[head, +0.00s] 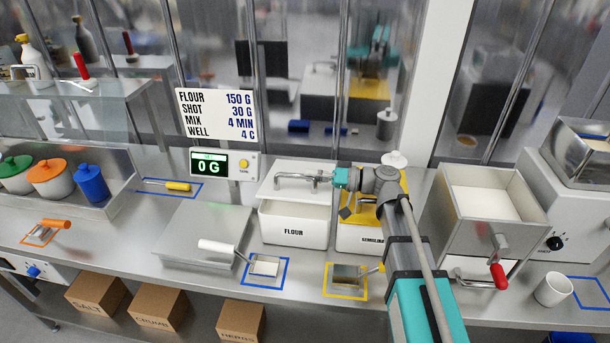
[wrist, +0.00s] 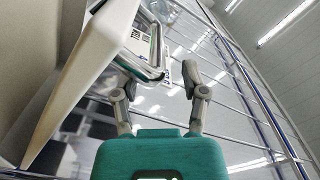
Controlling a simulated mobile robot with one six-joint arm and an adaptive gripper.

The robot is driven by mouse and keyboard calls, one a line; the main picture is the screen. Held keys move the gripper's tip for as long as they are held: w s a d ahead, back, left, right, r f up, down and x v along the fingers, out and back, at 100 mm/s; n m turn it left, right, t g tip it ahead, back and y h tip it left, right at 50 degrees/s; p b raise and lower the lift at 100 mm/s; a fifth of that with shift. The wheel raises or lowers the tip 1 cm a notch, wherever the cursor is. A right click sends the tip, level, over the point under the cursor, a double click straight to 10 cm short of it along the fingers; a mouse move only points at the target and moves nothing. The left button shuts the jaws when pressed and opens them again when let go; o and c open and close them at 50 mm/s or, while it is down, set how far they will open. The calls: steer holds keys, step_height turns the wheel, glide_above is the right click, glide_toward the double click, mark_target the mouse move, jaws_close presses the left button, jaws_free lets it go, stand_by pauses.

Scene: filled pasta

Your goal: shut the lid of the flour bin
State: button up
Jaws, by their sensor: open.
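The flour bin (head: 293,228) is a white box labelled FLOUR at the middle of the counter. Its white lid (head: 298,166) stands raised and tilted back at the rear, so the bin's top is open. My gripper (head: 303,179) reaches in from the right, across the front of the raised lid and above the bin opening. In the wrist view my gripper (wrist: 163,72) has its two fingers spread apart with nothing clearly held. A pale slab, which looks like the lid (wrist: 92,68), rises close beside the left finger; I cannot tell whether they touch.
The semolina bin (head: 358,238) stands just right, partly behind my arm. A scale display (head: 222,165) and a recipe sign (head: 214,114) are behind left. The steel scale plate (head: 203,230), a white-handled scraper (head: 263,266) and a square metal tool (head: 346,273) lie nearby. A hopper machine (head: 480,225) stands right.

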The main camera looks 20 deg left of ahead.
steer(key=shift+v, duration=4.8)
steer(key=shift+s+r, duration=0.15)
steer(key=shift+s, duration=0.05)
